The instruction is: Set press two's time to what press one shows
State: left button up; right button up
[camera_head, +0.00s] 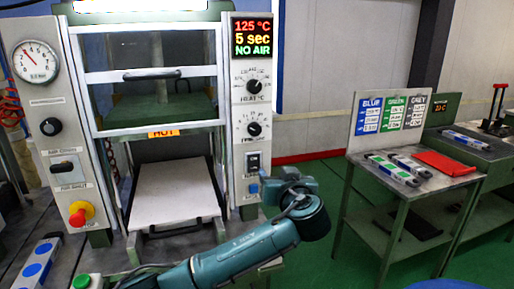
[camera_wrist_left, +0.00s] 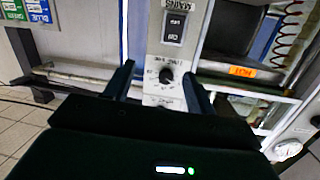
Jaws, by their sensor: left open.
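A press (camera_head: 165,120) fills the left of the head view. Its display (camera_head: 253,38) reads 125 °C, 5 sec, NO AIR. I cannot tell whether it is press one or two. Below the display are a heat knob (camera_head: 254,86) and a lower time knob (camera_head: 254,129). My left gripper (camera_head: 272,190) is at the panel's lower right, below the time knob. In the left wrist view, upside down, its open fingers (camera_wrist_left: 160,84) frame a black knob (camera_wrist_left: 166,76), apparently the time knob. Contact is not visible. No second press display is readable. My right gripper is not in view.
A rocker switch (camera_head: 253,162) sits below the time knob. The press has a gauge (camera_head: 36,62), a red stop button (camera_head: 78,214) and a pale plate (camera_head: 175,192). A side table (camera_head: 410,178) stands right, with coloured cards (camera_head: 391,113) behind. Green floor lies between.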

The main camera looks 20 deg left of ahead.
aim_at(255, 131)
pick_arm(q)
notch_tip(255, 131, up, 6)
jog(key=a+n+y, duration=0.1)
jog(key=n+y, duration=0.1)
jog(key=shift+t, duration=0.3)
jog(key=p+x, duration=0.2)
jog(key=x, duration=0.9)
jog(key=shift+w+a+r+p, duration=0.15)
jog(key=shift+w+a+p, duration=0.05)
jog(key=shift+a+p, duration=0.15)
jog(key=shift+x, duration=0.8)
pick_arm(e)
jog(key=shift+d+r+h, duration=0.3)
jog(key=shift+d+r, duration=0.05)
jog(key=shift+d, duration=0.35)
